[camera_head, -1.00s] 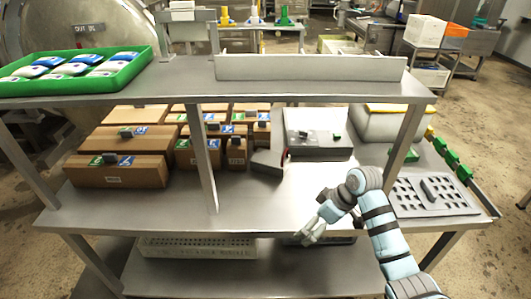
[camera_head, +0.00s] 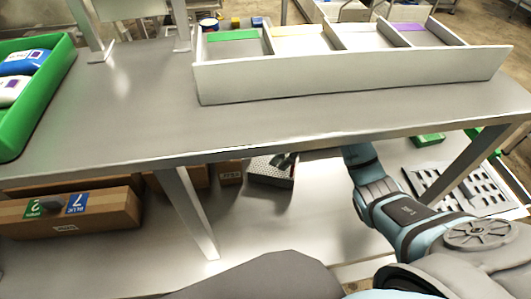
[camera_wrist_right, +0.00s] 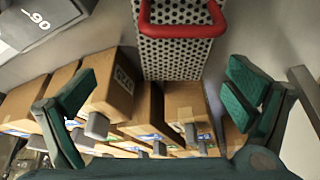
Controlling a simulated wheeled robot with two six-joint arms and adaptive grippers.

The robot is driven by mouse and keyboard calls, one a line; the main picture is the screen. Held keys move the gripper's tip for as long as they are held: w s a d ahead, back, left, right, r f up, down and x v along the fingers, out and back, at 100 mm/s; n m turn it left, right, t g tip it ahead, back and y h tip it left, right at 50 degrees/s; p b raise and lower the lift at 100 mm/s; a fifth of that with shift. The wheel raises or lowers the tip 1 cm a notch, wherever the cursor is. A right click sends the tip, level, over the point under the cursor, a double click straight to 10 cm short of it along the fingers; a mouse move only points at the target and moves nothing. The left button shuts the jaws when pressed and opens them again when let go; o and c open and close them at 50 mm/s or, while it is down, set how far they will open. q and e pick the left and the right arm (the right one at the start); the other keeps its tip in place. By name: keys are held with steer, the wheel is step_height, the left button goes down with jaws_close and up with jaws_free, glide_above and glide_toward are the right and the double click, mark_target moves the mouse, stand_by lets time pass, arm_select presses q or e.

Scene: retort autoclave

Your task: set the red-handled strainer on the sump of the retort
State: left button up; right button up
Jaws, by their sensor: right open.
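The strainer (camera_wrist_right: 178,60) is a perforated metal box with a red handle (camera_wrist_right: 185,31), at the top middle of the right wrist view. In the head view a perforated grey box (camera_head: 262,168), probably the strainer, sits on the lower shelf under the upper shelf's edge; no red shows there. My right gripper (camera_wrist_right: 162,88) is open, with its dark green fingers apart on either side of the wrist view and nothing held between them. In the head view my right arm reaches under the upper shelf, which hides most of the gripper. The retort and its sump are out of view, as is my left gripper.
Cardboard boxes (camera_head: 75,215) stand on the lower shelf, several close around the strainer. The upper shelf (camera_head: 140,120) overhangs the arm and carries a divided tray (camera_head: 350,75) and a green tray (camera_head: 50,90). A slotted grey plate (camera_head: 480,190) lies at the right.

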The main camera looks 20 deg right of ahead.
steer(key=f, duration=0.1)
steer(key=s+a+f, duration=0.1)
steer(key=f, duration=0.1)
steer(key=shift+s+a+f, duration=0.25)
steer(key=shift+s, duration=0.05)
steer(key=shift+b+x, duration=0.45)
steer(key=shift+x, duration=0.8)
steer(key=shift+w+f, duration=0.2)
steer(key=shift+w, duration=0.15)
steer(key=shift+c, duration=0.7)
steer(key=shift+s+r, duration=0.1)
steer(key=shift+s, duration=0.15)
steer(key=c, duration=1)
arm_select(q)
steer(key=shift+s+f, duration=0.45)
steer(key=shift+s, duration=0.15)
arm_select(e)
steer(key=shift+w, duration=0.1)
steer(key=c, duration=0.4)
